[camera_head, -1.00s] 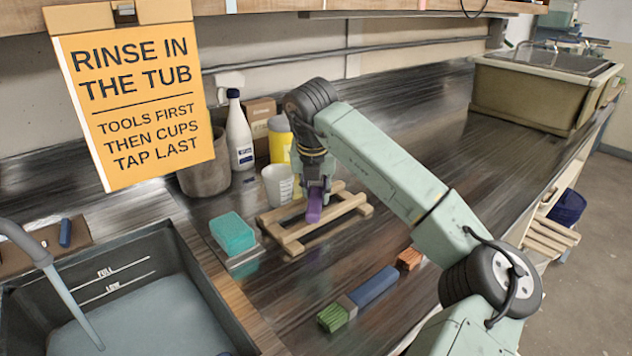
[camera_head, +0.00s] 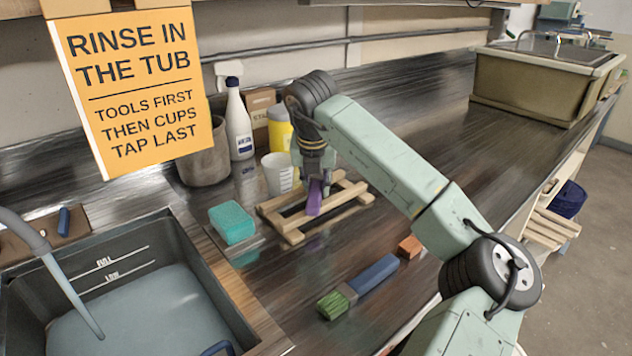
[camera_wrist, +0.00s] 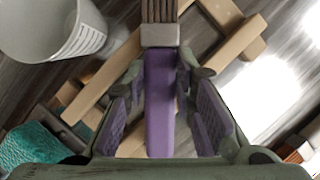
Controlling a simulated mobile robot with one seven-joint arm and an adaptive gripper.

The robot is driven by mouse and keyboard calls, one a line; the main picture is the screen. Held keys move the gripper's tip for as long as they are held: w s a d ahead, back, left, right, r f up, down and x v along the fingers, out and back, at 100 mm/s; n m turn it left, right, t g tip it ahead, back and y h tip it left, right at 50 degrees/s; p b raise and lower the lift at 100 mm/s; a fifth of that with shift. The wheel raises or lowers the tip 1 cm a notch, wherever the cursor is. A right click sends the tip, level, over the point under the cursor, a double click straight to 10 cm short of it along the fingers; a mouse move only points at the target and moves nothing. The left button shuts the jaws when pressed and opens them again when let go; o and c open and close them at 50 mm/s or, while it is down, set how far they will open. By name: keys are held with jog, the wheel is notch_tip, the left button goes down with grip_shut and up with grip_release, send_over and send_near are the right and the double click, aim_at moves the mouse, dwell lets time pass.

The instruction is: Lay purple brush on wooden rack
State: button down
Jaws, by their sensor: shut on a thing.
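The purple brush (camera_wrist: 160,100) is between the fingers of my gripper (camera_wrist: 163,100) in the wrist view, with its metal band and brown bristles pointing away at the top. In the head view my gripper (camera_head: 315,182) points down and is shut on the purple brush (camera_head: 314,198), over the wooden rack. The wooden rack (camera_head: 346,196) lies on the counter. Its slats also show in the wrist view (camera_wrist: 235,52), below and beyond the brush. I cannot tell whether the brush touches the rack.
A white cup (camera_head: 278,174) stands just behind the rack, and a teal sponge (camera_head: 232,222) lies to its left. A blue-handled brush with green bristles (camera_head: 372,278) and a brown block (camera_head: 410,246) lie in front. A water-filled tub (camera_head: 140,310) is at left.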

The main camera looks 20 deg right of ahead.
jog(key=shift+f, duration=0.15)
jog(key=c, duration=1.2)
grip_release()
jog(key=shift+c, duration=0.2)
jog(key=v, duration=1.2)
